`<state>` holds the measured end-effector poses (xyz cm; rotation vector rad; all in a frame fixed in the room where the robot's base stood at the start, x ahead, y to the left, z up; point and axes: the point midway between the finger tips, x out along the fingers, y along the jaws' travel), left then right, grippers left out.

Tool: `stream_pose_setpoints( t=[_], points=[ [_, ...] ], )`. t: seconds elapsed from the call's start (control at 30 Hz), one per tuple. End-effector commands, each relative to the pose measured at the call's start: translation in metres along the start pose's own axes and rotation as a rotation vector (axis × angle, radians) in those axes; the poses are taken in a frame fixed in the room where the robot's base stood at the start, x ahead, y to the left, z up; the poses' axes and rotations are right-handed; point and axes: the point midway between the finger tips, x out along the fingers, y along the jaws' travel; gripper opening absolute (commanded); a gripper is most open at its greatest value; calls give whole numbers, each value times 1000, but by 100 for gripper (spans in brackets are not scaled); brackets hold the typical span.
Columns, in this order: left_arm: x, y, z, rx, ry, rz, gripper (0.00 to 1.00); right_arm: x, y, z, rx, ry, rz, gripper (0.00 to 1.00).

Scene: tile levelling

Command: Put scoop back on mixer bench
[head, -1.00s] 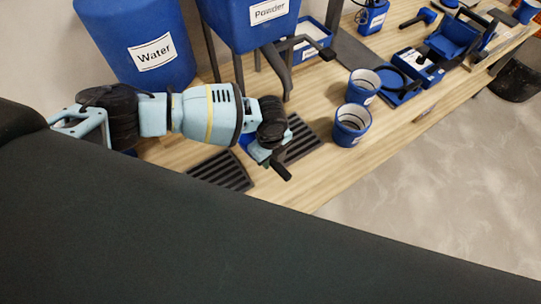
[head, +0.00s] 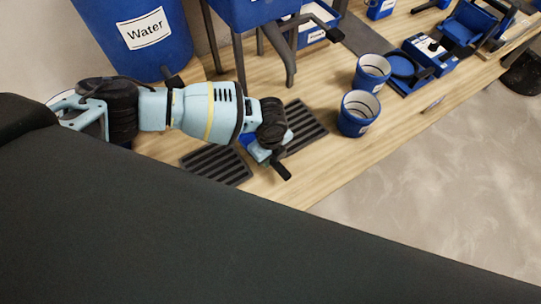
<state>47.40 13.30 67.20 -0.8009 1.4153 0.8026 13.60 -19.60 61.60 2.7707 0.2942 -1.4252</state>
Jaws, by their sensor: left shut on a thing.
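My left gripper (head: 273,165) is low over the wooden bench (head: 310,185), between two dark slotted grates. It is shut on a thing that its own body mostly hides. A small blue part (head: 247,139) shows beside the wrist; it looks like part of the scoop, but its shape is covered. I cannot tell whether it touches the bench. My right gripper is not in view.
The grates (head: 215,165) and (head: 305,128) lie flat on the bench. Two blue cups (head: 372,72) and (head: 358,113) stand to the right. The blue Water barrel (head: 140,40) and a legged blue hopper (head: 250,12) are behind. Blue tools (head: 425,55) lie farther right.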

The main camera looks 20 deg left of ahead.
Motion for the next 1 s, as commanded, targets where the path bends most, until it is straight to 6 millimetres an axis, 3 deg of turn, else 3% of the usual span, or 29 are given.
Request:
stream_pose_setpoints(
  t=[0.83, 0.87, 1.0],
  points=[
    [12, 0, 0, 0, 0, 0, 0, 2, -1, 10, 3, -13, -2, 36],
    [12, 0, 0, 0, 0, -1, 22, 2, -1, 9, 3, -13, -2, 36],
    [12, 0, 0, 0, 0, -1, 41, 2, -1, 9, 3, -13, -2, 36]
  ],
)
